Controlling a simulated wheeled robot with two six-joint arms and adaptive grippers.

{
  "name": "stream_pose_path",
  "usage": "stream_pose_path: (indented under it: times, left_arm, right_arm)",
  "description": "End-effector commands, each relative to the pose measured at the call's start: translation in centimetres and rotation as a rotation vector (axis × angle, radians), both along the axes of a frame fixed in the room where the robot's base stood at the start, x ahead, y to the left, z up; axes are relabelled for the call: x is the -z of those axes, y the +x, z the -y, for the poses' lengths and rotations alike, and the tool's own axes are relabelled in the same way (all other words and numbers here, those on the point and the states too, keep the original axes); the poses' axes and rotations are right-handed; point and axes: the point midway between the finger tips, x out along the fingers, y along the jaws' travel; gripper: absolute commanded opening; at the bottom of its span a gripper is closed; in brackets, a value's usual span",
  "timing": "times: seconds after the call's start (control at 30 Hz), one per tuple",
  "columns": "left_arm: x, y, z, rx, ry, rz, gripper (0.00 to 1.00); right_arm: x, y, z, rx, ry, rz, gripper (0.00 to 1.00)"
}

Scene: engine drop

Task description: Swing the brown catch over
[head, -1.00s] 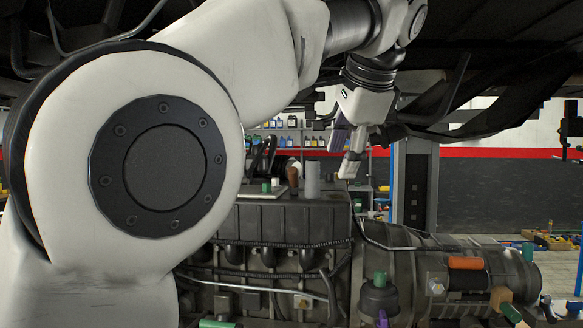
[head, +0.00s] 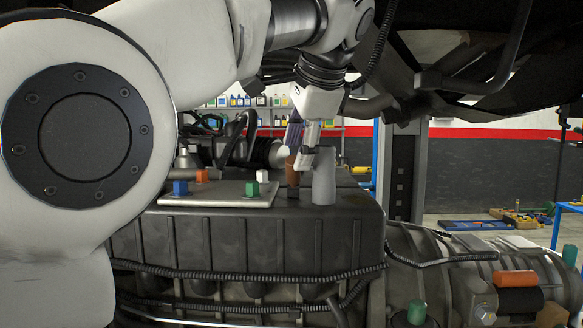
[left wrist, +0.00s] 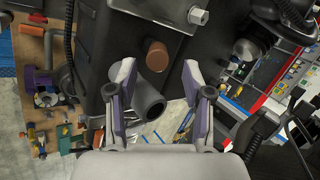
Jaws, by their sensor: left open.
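In the left wrist view the catch (left wrist: 157,55) is a round brown knob, just beyond my fingertips. The grey cylinder (left wrist: 149,103) shows there as a hollow tube lying between the fingers in the picture. My left gripper (head: 301,148) points down above the peg and cylinder. It is open, with its fingers (left wrist: 156,76) spread wide and nothing gripped. Contact with the cylinder cannot be told. My right gripper does not show.
A flat plate (head: 218,197) with blue, orange, white and green blocks lies left on the engine cover (head: 240,243). A black hose and a dark part with a white end (head: 260,152) stand behind it. Dark bodywork hangs overhead. A ribbed grey housing (head: 430,265) lies to the right.

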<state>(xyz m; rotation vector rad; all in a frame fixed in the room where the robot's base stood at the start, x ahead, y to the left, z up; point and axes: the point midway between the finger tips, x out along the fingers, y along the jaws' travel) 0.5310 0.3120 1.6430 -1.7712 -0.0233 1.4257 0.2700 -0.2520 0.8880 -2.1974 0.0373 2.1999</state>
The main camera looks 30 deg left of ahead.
Motion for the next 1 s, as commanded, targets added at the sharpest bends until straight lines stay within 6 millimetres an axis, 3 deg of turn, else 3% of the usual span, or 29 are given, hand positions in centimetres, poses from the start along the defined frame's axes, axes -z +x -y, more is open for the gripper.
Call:
stream_pose_path:
  times: [0.13,0.27,0.57,0.6,0.73,1.0]
  left_arm:
    - [2.4,1.0,-1.6,-0.001,-0.001,-0.005,0.51]
    - [3.3,1.6,-2.4,-0.002,-0.001,-0.004,0.51]
    - [4.2,1.9,-2.7,-0.001,0.000,0.000,0.51]
    - [4.2,1.9,-2.7,-0.001,0.000,0.000,0.47]
    - [4.2,1.9,-2.6,-0.001,0.000,0.000,0.01]
    - [4.4,1.9,-2.7,-0.001,-0.002,-0.004,0.00]
  right_arm:
    - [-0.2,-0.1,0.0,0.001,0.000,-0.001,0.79]
    - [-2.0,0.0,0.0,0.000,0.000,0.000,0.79]
    - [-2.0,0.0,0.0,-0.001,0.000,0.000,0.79]
    - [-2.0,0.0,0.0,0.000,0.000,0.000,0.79]
    - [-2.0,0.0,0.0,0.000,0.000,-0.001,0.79]
    - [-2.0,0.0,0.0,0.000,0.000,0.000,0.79]
